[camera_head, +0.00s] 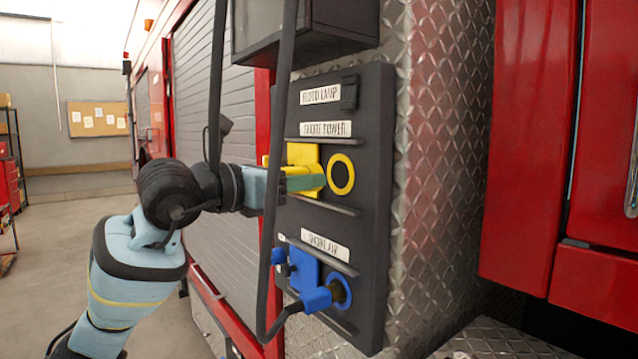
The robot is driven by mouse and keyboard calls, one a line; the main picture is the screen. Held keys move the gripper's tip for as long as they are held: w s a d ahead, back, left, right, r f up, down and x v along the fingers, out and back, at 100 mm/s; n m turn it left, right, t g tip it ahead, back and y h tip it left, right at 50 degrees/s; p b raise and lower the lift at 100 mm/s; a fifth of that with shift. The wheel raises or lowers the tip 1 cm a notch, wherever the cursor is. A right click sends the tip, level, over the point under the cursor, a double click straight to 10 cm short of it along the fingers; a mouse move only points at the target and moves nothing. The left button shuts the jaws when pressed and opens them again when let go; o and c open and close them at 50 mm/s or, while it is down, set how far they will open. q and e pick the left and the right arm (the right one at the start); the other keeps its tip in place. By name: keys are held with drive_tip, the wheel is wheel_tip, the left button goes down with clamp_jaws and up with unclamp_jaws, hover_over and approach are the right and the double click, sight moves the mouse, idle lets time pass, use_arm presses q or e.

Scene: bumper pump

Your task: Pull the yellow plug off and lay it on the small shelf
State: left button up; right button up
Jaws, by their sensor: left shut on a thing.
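My left gripper (306,180) reaches in from the left and is shut on the yellow plug (306,158), in front of the dark panel. The plug is partly covered by the fingers and by a hanging black cable. Just right of the fingertips is a yellow ring (341,174) with a dark centre, under the shore power label. I cannot tell for sure whether plug and ring are fully apart. A thin dark ledge (338,209), which may be the small shelf, juts out below the ring. My right gripper is not in view.
A blue plug (316,298) sits at a blue ring lower on the dark panel (372,120), under the shore air label. Black cables (272,215) hang close to my left wrist. Diamond-plate metal (440,180) and a red door (535,130) lie to the right.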

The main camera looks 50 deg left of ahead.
use_arm(q)
drive_tip(key=shift+s, duration=0.5)
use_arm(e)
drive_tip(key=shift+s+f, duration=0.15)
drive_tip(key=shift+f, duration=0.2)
use_arm(q)
drive_tip(key=shift+f, duration=0.1)
